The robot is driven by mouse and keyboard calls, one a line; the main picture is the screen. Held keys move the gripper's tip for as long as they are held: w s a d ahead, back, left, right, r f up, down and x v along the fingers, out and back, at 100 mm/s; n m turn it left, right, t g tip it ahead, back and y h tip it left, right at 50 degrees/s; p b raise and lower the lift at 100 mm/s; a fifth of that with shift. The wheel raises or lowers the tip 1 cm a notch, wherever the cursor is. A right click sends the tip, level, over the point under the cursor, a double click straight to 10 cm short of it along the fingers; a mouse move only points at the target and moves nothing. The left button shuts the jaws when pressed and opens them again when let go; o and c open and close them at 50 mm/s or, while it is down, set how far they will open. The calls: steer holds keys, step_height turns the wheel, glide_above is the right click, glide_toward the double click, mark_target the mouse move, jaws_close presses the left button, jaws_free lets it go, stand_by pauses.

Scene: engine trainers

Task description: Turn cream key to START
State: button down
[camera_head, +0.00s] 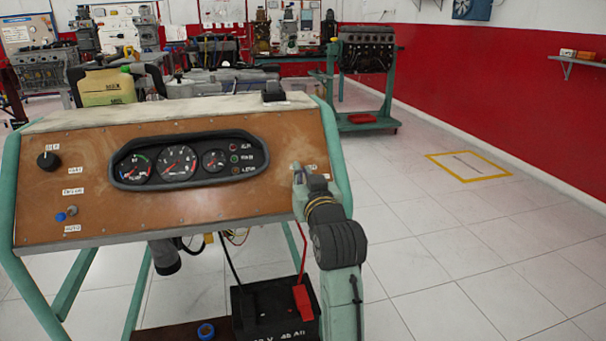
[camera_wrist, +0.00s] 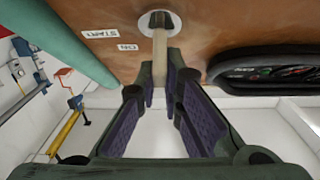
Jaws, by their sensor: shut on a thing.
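The cream key (camera_wrist: 160,48) is in a dark lock with a round pale plate (camera_wrist: 174,24) on the brown panel (camera_head: 80,160). In the wrist view my gripper (camera_wrist: 160,85) has its purple-padded fingers on both sides of the key, shut on it. The START label (camera_wrist: 100,33) and ON label (camera_wrist: 127,47) are beside the lock, upside down in this view. In the head view my gripper (camera_head: 298,180) is at the panel's right end and hides the key. The key's exact angle against the labels is hard to tell.
A gauge cluster (camera_head: 188,160) is left of my gripper. A black knob (camera_head: 48,161) and a switch (camera_head: 71,210) are at the panel's left. A battery (camera_head: 262,308) stands below. The tiled floor (camera_head: 450,260) to the right is clear.

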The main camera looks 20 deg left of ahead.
steer(key=shift+m, duration=0.3)
steer(key=m+t+h+p, duration=0.1)
steer(key=m+h+p, duration=0.1)
steer(key=shift+r+m+p, duration=0.15)
steer(key=shift+m+p, duration=0.15)
steer(key=shift+m, duration=0.1)
steer(key=m+h+p, duration=0.1)
steer(key=m, duration=0.1)
steer(key=m+h+p, duration=0.2)
steer(key=shift+w+d+m+t+h, duration=0.1)
steer(key=shift+d+m+t+h, duration=0.1)
steer(key=shift+m+t+h, duration=0.15)
steer(key=m+h+p, duration=0.1)
steer(key=m, duration=0.1)
steer(key=m+h+p, duration=0.1)
steer(key=m+h, duration=0.1)
steer(key=shift+d+f+m, duration=0.2)
steer(key=shift+m, duration=0.15)
steer(key=shift+d+f+m+g+h+p, duration=0.15)
steer(key=shift+m+g+h+p, duration=0.15)
steer(key=shift+m+g+h, duration=0.7)
steer(key=shift+d+f+m+g+h+p, duration=0.2)
steer(key=shift+m+g+h, duration=0.3)
steer(key=shift+m, duration=0.9)
